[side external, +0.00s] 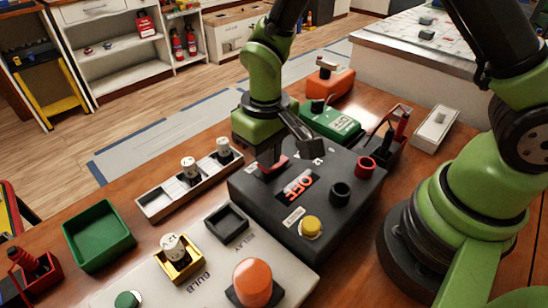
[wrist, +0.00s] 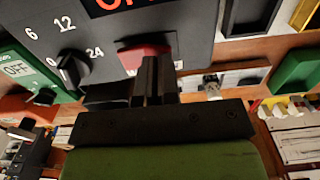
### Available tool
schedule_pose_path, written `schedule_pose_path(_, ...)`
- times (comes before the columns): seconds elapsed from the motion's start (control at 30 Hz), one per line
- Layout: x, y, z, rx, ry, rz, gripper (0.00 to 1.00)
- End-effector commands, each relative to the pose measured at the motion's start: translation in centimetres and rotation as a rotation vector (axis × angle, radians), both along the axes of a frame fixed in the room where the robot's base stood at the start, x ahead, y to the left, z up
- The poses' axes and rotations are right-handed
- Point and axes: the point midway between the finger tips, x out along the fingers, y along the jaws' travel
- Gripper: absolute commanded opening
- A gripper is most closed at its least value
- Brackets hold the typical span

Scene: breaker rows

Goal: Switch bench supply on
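The bench supply (side external: 330,205) is a dark grey box in the middle of the table. Its display (side external: 298,186) reads OFF in red letters. A red switch (side external: 272,168) sits on its top near the left edge; it also shows in the wrist view (wrist: 143,52), partly hidden by my fingers. A black knob (wrist: 73,68) stands among the marks 6, 12 and 24. My gripper (side external: 268,160) points down at the red switch. In the wrist view its fingers (wrist: 154,75) are together, right at the switch; I cannot tell whether they touch it.
A green device (side external: 330,122) marked OFF (wrist: 17,70) and an orange one (side external: 330,82) stand behind the supply. A long tray (side external: 160,203) with small parts lies left. A white board (side external: 215,275) with a large orange dome (side external: 253,280) lies in front. A green bin (side external: 98,235) is farther left.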

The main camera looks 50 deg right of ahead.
Motion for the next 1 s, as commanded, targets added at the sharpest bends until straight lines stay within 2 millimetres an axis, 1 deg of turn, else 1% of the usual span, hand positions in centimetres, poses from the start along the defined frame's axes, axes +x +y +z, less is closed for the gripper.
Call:
schedule_pose_path(0.43,0.0,0.0,-0.7,-0.001,0.001,0.001,0.0)
schedule_pose_path(0.53,0.0,0.0,-0.6,-0.001,0.0,0.001,0.0)
schedule_pose_path(0.67,0.0,0.0,0.2,0.0,-0.002,0.0,0.0)
schedule_pose_path(1.0,0.0,0.0,3.1,0.0,-0.002,0.0,0.0)
